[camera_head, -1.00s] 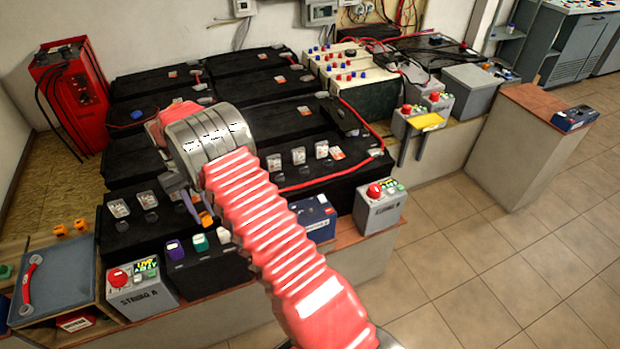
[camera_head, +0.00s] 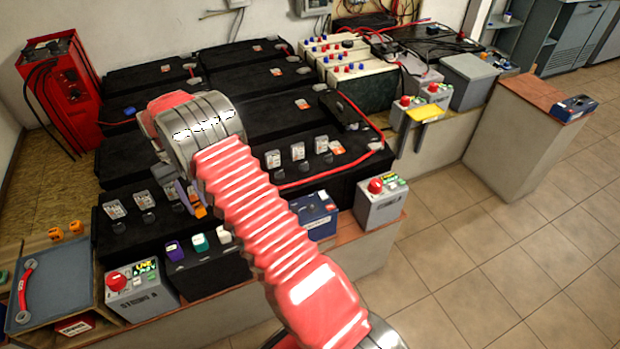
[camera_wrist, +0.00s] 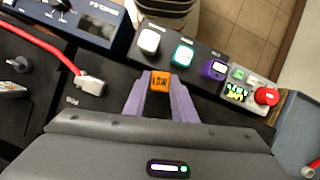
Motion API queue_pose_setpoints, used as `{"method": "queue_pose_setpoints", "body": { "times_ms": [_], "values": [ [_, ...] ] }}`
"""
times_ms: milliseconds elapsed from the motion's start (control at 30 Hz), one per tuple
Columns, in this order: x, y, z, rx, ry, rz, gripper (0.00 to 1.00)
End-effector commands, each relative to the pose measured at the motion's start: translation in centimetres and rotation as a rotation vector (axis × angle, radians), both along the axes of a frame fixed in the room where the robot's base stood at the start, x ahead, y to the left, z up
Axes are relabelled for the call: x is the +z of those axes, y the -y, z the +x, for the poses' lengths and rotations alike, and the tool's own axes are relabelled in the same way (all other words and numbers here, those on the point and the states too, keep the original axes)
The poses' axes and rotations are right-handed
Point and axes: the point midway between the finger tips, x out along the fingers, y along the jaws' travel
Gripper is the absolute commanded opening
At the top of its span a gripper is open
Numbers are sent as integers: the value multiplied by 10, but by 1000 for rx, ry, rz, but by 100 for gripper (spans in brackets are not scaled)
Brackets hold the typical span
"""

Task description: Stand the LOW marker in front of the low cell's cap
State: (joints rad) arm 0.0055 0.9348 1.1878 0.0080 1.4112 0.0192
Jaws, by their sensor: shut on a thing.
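In the head view the marker (camera_head: 199,211) is held near the right part of the front-left black battery (camera_head: 150,229), above the small box with coloured caps. That box carries a white cap (camera_wrist: 149,40), a teal cap (camera_wrist: 182,54) and a purple cap (camera_wrist: 214,69). Clear-topped caps (camera_head: 115,209) stand on the front-left battery, and similar ones (camera_head: 298,151) stand on the battery to its right. I cannot tell which cell is low.
The STRING A box (camera_head: 139,290) with a red button stands front left, beside a blue-grey tray (camera_head: 55,282). Two orange pieces (camera_head: 66,231) lie behind the tray. A red cable (camera_wrist: 47,50) ends near the gripper. Open floor (camera_head: 480,260) lies to the right.

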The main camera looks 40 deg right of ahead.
Motion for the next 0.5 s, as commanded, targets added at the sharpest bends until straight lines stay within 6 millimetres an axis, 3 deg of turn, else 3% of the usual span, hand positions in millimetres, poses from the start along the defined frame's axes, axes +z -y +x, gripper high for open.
{"method": "queue_pose_setpoints", "body": {
  "times_ms": [167, 500],
  "values": [
    [1, 22, 2, -180, -1, 1, 0],
    [9, 97, 4, -870, 1, 2, 0]
  ]
}}
